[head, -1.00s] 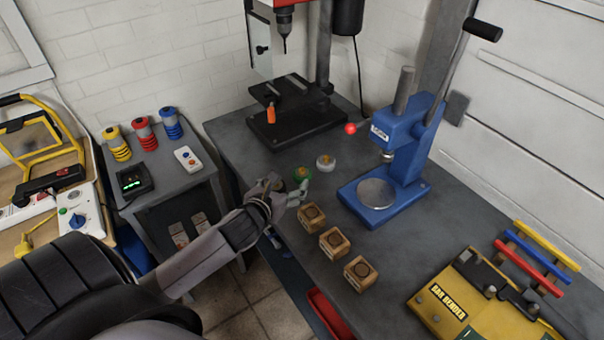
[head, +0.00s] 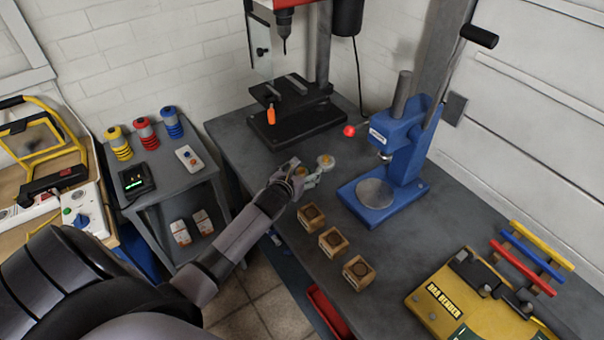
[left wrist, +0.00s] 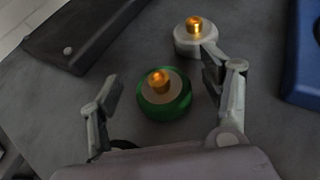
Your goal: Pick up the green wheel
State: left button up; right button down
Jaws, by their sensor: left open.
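The green wheel (left wrist: 178,108) has a grey face and a brass-coloured hub. It lies on the grey workbench, and in the left wrist view it sits between the spread fingers of my left gripper (left wrist: 162,86). I see a gap on each side of it. In the head view my left gripper (head: 303,176) is at the wheel and hides most of it. A white wheel (left wrist: 188,44) with a similar hub lies just beyond, close to the right finger's tip; I cannot tell whether they touch. My right gripper is not in view.
The blue press (head: 378,205) stands right of the wheels, and the black drill press base (head: 300,122) is behind them. Several wooden blocks (head: 333,240) line the bench's front edge. A yellow bar bender (head: 450,300) is at the right.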

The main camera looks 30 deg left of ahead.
pick_arm(q)
jog(key=shift+w+f, duration=0.2)
jog(key=shift+w, duration=0.1)
jog(key=c, duration=1.3)
jog(key=shift+r, duration=0.1)
jog(key=shift+c, duration=0.4)
jog(key=shift+r, duration=0.1)
